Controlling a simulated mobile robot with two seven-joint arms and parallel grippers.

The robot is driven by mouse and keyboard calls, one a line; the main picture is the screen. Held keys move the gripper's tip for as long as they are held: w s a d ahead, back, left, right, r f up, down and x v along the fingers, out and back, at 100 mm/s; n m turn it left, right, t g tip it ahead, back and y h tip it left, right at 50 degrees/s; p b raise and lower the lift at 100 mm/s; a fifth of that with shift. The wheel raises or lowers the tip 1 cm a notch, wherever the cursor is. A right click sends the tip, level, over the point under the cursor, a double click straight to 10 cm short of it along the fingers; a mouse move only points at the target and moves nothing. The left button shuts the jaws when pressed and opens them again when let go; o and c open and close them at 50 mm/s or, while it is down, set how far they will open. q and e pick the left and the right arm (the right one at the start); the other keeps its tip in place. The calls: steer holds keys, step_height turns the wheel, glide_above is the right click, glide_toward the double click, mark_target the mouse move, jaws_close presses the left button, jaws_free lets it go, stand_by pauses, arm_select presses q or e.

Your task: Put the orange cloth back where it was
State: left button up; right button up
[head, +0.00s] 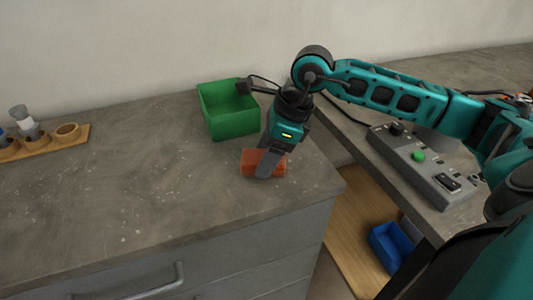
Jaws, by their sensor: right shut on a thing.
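The orange cloth (249,157) looks like a small folded block near the front right corner of the grey worktop. My right gripper (266,165) reaches down from above and is shut on the orange cloth. Its finger covers the middle of the cloth, and orange shows on both sides. I cannot tell whether the cloth touches the worktop or is just above it. My left gripper is not in view.
A green open bin (232,126) stands just behind the cloth. A wooden rack (45,143) with small containers is at the far left. A control box (425,165) sits on the right counter. A blue bin (390,246) lies lower, past the worktop's edge. The worktop's middle is clear.

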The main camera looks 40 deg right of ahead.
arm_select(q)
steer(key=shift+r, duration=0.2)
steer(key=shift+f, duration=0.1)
arm_select(e)
steer(key=shift+f, duration=0.2)
steer(key=o, duration=1)
steer(key=shift+r, duration=0.1)
steer(key=shift+c, duration=0.2)
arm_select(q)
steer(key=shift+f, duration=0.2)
arm_select(e)
steer(key=shift+o, duration=0.3)
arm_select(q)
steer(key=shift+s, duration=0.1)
arm_select(e)
steer(key=shift+d+r, duration=0.15)
steer(key=shift+r, duration=0.4)
arm_select(q)
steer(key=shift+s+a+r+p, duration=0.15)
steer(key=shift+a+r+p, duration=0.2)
steer(key=shift+p, duration=0.35)
arm_select(e)
steer(key=v, duration=1.1)
